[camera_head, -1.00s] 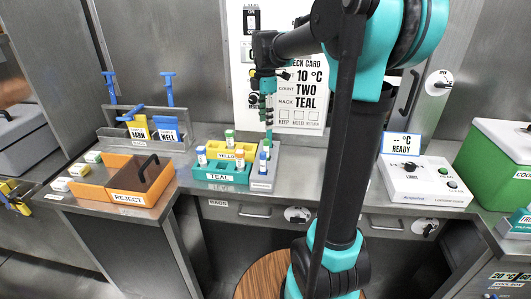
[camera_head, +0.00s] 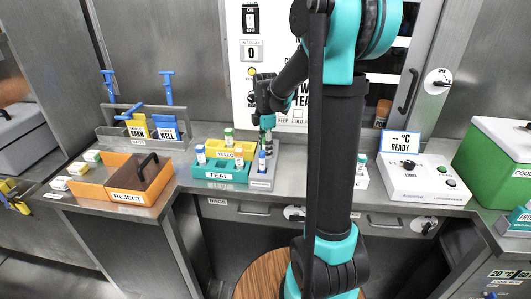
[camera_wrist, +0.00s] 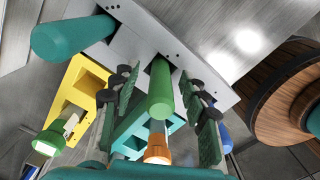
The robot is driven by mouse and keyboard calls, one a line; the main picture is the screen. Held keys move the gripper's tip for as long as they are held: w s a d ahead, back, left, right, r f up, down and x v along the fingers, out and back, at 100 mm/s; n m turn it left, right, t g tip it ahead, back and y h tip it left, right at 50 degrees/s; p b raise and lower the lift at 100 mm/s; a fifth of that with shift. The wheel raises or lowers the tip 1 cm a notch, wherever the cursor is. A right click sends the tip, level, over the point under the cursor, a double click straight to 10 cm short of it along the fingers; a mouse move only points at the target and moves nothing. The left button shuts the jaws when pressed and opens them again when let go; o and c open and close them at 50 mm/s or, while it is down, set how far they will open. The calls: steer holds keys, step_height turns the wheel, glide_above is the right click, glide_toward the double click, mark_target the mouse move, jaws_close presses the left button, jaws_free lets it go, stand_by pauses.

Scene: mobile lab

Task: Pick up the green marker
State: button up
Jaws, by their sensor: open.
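In the wrist view the green marker (camera_wrist: 160,90) stands in a grey holder (camera_wrist: 205,62), seen from above, between the two finger pads of my gripper (camera_wrist: 165,82). The fingers are open, one on each side, with visible gaps to the marker. A larger teal cylinder (camera_wrist: 72,38) stands at the left of the holder. In the head view my gripper (camera_head: 268,132) is low over the grey holder (camera_head: 263,183), beside the yellow and teal racks. The green marker cannot be made out surely there.
The yellow rack (camera_head: 229,153) and teal rack (camera_head: 222,176) hold capped vials just left of the holder. An orange reject bin (camera_head: 128,197) is farther left. A white control box (camera_head: 423,182) stands right, beyond my arm. A blue-capped item (camera_head: 262,155) is close to my gripper.

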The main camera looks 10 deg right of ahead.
steer(key=shift+f, duration=0.2)
jaws_close()
steer(key=shift+r, duration=0.1)
step_height(320, 180, up, 20)
stand_by(0.8)
